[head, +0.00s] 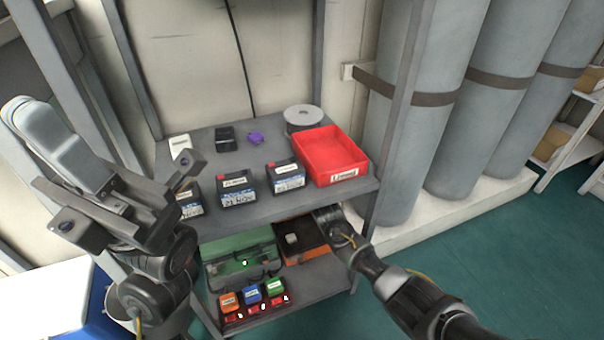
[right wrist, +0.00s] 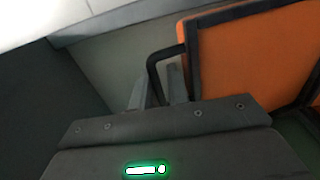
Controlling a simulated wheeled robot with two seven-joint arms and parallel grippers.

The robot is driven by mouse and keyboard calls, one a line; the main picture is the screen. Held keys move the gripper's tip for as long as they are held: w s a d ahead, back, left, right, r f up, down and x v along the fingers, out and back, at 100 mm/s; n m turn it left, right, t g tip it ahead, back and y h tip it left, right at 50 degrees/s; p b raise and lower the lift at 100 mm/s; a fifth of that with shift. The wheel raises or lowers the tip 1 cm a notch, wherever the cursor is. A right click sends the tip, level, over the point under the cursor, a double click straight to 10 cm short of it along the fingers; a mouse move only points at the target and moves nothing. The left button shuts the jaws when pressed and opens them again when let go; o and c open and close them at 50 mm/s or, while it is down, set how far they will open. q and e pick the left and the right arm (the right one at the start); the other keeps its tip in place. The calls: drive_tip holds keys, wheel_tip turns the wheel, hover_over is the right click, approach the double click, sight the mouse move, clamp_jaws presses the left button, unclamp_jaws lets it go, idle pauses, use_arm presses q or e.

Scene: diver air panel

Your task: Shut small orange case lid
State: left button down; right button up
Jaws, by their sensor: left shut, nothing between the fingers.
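The small orange case (head: 312,236) is on the lower shelf, right of a green case. In the right wrist view an orange panel with a dark frame (right wrist: 240,50) stands tilted at the upper right, with a black handle loop (right wrist: 153,72) beside the fingers (right wrist: 155,95). Whether they touch is unclear. My left gripper (head: 38,125) is shut and empty, raised at the left, away from the case.
The upper shelf (head: 245,205) overhangs the case and bears a red bin (head: 327,158), several labelled boxes and a grey disc. The green case (head: 240,258) adjoins the orange one. Small coloured blocks (head: 252,294) stand in front. A shelf post (head: 398,120) and grey cylinders stand right.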

drive_tip(key=shift+w+a, duration=0.15)
drive_tip(key=shift+w, duration=0.2)
drive_tip(key=shift+c, duration=0.5)
clamp_jaws()
drive_tip(key=shift+s, duration=0.1)
